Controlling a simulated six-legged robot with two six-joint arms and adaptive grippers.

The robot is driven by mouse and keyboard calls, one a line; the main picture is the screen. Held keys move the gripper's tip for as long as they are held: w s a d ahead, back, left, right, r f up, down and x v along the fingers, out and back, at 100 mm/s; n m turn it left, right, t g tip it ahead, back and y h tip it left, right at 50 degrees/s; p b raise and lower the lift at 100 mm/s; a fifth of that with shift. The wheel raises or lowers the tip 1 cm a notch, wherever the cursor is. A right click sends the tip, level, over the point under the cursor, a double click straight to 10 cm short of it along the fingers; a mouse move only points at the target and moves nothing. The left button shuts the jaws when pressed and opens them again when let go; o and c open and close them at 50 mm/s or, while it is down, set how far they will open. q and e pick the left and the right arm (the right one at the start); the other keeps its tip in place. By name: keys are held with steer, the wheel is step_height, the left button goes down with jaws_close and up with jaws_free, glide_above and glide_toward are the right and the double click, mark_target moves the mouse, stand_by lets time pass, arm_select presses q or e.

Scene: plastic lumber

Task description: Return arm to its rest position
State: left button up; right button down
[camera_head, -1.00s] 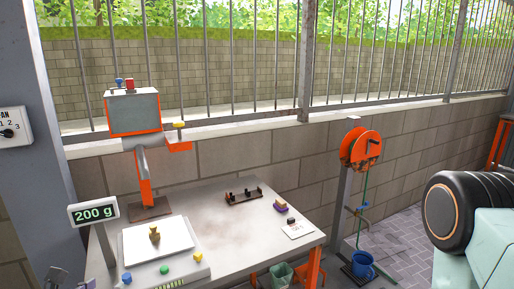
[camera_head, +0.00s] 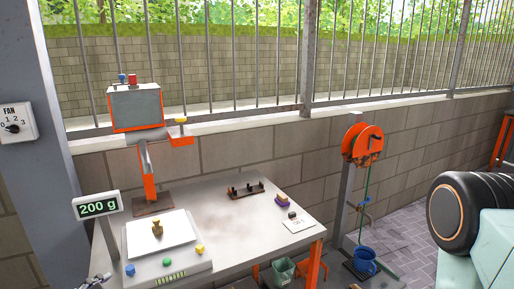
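What looks like the tip of my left gripper (camera_head: 99,281) just shows at the bottom left edge, in front of the scale. It is small and cut off, so I cannot tell whether it is open or shut. A black rounded joint with an orange ring and pale green links of my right arm fill the right edge. My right gripper is out of view. A white scale (camera_head: 140,262) stands on the grey table (camera_head: 215,215). A small brass weight (camera_head: 157,229) sits on its plate, and its display (camera_head: 97,206) reads 200 g.
A grey and orange machine (camera_head: 136,108) stands at the table's back left. A dark rack (camera_head: 245,190), a small block (camera_head: 282,200) and a white card (camera_head: 298,222) lie on the table.

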arm_select(q)
steer(key=s+d+f+m+g+b, duration=0.3)
steer(key=s+d+f+m+g, duration=0.1)
steer(key=s+f+m, duration=0.4)
steer(key=s+d+f+m+g+b, duration=0.3)
steer(key=s+d+f+m+g, duration=0.1)
steer(key=s+f+m, duration=0.5)
steer(key=s+d+f+m+g+b, duration=0.3)
steer(key=s+d+f+m+g, duration=0.1)
steer(key=s+f+m, duration=0.5)
steer(key=shift+s+f+y, duration=0.3)
steer(key=shift+s, duration=0.45)
steer(key=shift+w, duration=0.15)
